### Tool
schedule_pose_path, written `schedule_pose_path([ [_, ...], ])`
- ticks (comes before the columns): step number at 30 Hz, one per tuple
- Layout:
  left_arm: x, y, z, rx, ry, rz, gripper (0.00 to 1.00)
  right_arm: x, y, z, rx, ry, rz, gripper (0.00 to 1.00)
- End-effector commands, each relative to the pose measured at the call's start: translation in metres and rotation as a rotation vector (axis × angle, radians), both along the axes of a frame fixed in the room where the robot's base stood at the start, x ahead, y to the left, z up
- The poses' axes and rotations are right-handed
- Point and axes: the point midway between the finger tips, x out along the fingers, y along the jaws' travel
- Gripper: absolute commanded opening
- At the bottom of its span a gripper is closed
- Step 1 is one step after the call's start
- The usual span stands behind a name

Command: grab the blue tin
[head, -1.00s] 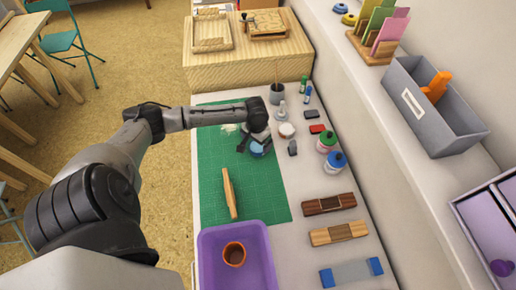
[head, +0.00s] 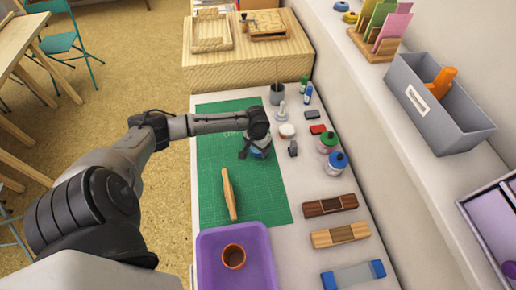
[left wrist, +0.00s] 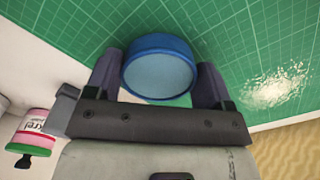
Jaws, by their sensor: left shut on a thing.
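The blue tin (left wrist: 160,68) is round with a pale blue top. In the left wrist view it sits between the two dark fingers of my left gripper (left wrist: 160,85), which are shut on its sides. In the head view the blue tin (head: 258,153) shows partly, below the end of my left arm, over the green cutting mat (head: 215,150). My left gripper (head: 256,147) is partly hidden by its own wrist there. I cannot tell whether the tin touches the mat. My right gripper is not in view.
A wooden roller (head: 229,194) lies on the mat. A purple tray (head: 207,281) with an orange-brown cup (head: 234,256) is at the front. Bottles (head: 337,162), ink pads and wood-handled tools line the right side. A wooden box (head: 248,68) stands at the back.

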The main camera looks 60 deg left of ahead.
Motion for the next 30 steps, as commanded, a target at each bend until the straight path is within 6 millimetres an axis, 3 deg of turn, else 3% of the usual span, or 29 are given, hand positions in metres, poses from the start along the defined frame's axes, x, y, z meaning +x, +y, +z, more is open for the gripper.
schedule_pose_path([
  [4,0.0,0.0,0.0,0.0,0.0,0.0,0.44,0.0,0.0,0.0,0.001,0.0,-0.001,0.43],
  [14,0.0,0.0,0.004,0.001,-0.002,0.0,0.44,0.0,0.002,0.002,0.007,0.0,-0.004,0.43],
  [20,0.001,0.001,0.024,0.001,-0.003,0.0,0.44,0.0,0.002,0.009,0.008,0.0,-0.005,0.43],
  [24,0.001,0.001,0.047,0.0,-0.003,0.001,0.44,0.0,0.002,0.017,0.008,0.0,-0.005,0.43],
  [30,0.02,-0.038,0.068,-0.005,-0.005,-0.002,0.44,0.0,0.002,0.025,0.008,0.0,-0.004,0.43],
])
